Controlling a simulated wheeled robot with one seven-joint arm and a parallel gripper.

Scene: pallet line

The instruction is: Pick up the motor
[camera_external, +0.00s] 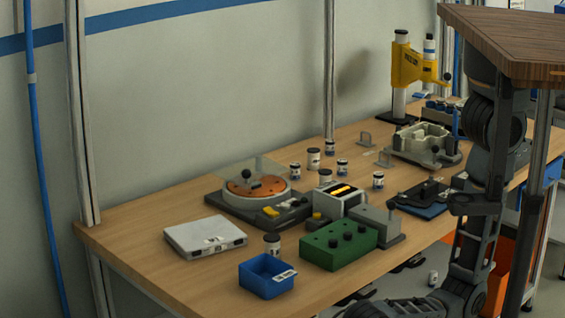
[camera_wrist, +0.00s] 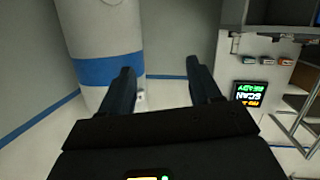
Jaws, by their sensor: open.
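I cannot tell for certain which thing is the motor. Several small pale cylinders with dark caps stand upright on the wooden bench (camera_external: 150,215), such as one (camera_external: 272,244) behind the blue bin, one (camera_external: 314,158) near the bench's middle and one (camera_external: 378,180) further right. My gripper (camera_wrist: 160,70) is open in the wrist view, with nothing between its two dark fingers. It faces a white column with a blue band (camera_wrist: 108,68) and a wall, away from the bench top. In the external view I cannot make out my gripper.
The bench holds a blue bin (camera_external: 252,281), a green box with black knobs (camera_external: 333,258), a white flat case (camera_external: 190,244), a round orange fixture (camera_external: 257,187) and a yellow press (camera_external: 407,66). A brown-topped table (camera_external: 515,38) juts in at upper right. A lit screen (camera_wrist: 249,94) shows.

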